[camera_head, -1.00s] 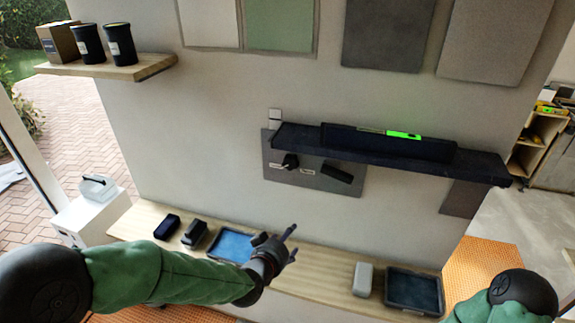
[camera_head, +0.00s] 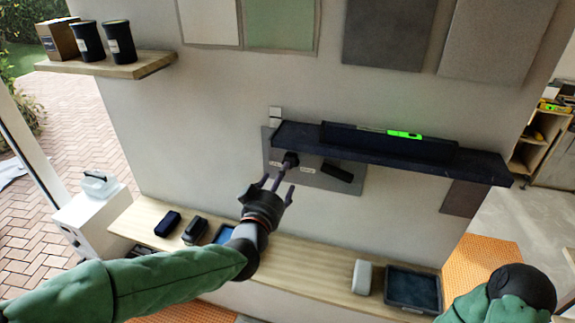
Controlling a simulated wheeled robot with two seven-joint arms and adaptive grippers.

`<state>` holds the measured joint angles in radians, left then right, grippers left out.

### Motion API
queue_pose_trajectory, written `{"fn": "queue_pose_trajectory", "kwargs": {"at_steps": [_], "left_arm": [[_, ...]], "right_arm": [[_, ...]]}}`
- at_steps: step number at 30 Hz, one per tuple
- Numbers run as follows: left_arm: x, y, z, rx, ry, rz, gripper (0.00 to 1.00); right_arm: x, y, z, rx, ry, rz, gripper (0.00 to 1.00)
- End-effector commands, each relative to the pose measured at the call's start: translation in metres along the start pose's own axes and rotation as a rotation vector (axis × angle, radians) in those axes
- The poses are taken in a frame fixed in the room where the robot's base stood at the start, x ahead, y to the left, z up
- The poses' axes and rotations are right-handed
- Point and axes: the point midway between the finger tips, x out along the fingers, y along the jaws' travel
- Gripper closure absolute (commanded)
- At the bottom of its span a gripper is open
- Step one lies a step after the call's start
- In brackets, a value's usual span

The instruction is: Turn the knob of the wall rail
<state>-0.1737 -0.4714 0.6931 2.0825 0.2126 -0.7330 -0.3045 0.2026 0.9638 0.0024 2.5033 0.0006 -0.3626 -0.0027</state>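The wall rail (camera_head: 400,154) is a long dark bar on the wall, with a dark level bearing a bright green part (camera_head: 404,134) on top. Below its left half a grey plate (camera_head: 322,181) carries a small black knob (camera_head: 290,159) and a tilted black block (camera_head: 337,172). Small pale labels sit beside them. My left gripper (camera_head: 277,182) is raised in front of the wall just below the knob, fingers apart and pointing up. I cannot tell whether a fingertip touches the knob. My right gripper is out of view; only part of that arm shows at lower right.
A wooden shelf (camera_head: 308,269) below holds dark blocks (camera_head: 167,223) on the left, a blue tray partly hidden by my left arm, a white block (camera_head: 362,277) and a dark tray (camera_head: 413,289). An upper left shelf (camera_head: 110,66) holds two black cups and a box.

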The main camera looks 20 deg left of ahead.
Motion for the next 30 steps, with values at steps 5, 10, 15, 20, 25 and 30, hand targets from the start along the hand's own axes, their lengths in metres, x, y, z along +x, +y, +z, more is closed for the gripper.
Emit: {"fn": "queue_pose_trajectory", "kwargs": {"at_steps": [5, 10, 15, 20, 25, 30], "left_arm": [[0.029, 0.000, 0.001, 0.002, -0.002, 0.000, 0.34], [0.051, 0.000, 0.001, 0.000, -0.001, -0.001, 0.34], [0.063, 0.000, 0.000, 0.000, 0.000, 0.000, 0.34], [0.067, 0.000, 0.000, 0.000, 0.000, 0.000, 0.34], [0.067, 0.000, 0.000, 0.000, 0.000, 0.000, 0.34], [0.067, 0.000, 0.000, 0.000, 0.000, 0.000, 0.68]], "right_arm": [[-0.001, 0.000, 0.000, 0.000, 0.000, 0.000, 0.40], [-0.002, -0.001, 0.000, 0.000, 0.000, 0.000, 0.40], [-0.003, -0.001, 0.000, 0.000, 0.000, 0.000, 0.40], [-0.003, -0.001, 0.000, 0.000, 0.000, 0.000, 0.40], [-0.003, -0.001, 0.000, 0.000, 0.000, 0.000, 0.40], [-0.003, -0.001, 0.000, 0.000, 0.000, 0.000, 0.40]]}}
